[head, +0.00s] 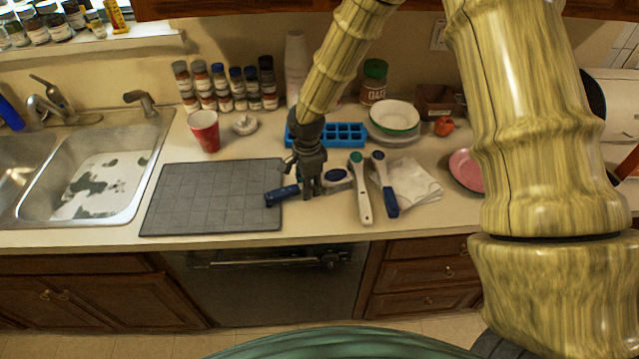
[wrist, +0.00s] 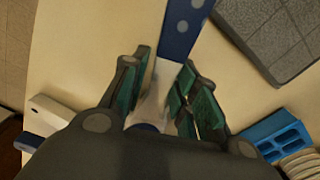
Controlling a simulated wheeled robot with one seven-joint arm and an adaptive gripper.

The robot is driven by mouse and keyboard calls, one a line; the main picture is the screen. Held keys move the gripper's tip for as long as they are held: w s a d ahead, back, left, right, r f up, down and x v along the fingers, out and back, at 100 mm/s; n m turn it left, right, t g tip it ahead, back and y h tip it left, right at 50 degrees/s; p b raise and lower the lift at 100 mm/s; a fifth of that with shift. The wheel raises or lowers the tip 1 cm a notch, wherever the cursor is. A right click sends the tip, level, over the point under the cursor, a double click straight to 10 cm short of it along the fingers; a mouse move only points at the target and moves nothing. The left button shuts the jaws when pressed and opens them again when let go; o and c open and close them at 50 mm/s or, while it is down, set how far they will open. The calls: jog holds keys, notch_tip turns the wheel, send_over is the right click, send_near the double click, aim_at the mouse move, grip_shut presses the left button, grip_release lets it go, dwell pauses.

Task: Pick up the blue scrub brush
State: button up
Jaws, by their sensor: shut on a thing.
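The blue scrub brush has a blue handle (head: 283,195) reaching left over the right edge of the grey mat, and a blue-and-white head (head: 337,177) on the right. My gripper (head: 311,188) comes down around its middle. In the wrist view, my gripper (wrist: 163,88) is shut on the brush's white neck, with a green-lined finger on each side. The blue handle (wrist: 180,32) extends away at the top there. The brush head is mostly hidden behind the gripper body in that view. I cannot tell whether the brush touches the counter.
A white-handled brush with a green head (head: 361,188) and another blue-handled brush (head: 384,184) lie just right. A blue ice tray (head: 345,133) is behind. The grey mat (head: 205,195), a red cup (head: 204,130) and the sink (head: 95,180) are left.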

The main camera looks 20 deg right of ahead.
jog(key=shift+r+b, duration=0.6)
jog(key=shift+r, duration=0.1)
jog(key=shift+r+b, duration=0.55)
jog(key=shift+r, duration=0.35)
jog(key=s+a+r+b, duration=0.1)
jog(key=s+a+b, duration=0.1)
jog(key=s, duration=0.5)
jog(key=s+a+b, duration=0.1)
jog(key=s+b, duration=0.2)
jog(key=s, duration=0.5)
jog(key=shift+s+a+r, duration=0.3)
jog(key=shift+a+r, duration=0.05)
jog(key=shift+r, duration=0.05)
jog(key=o, duration=0.3)
jog(key=shift+c, duration=0.5)
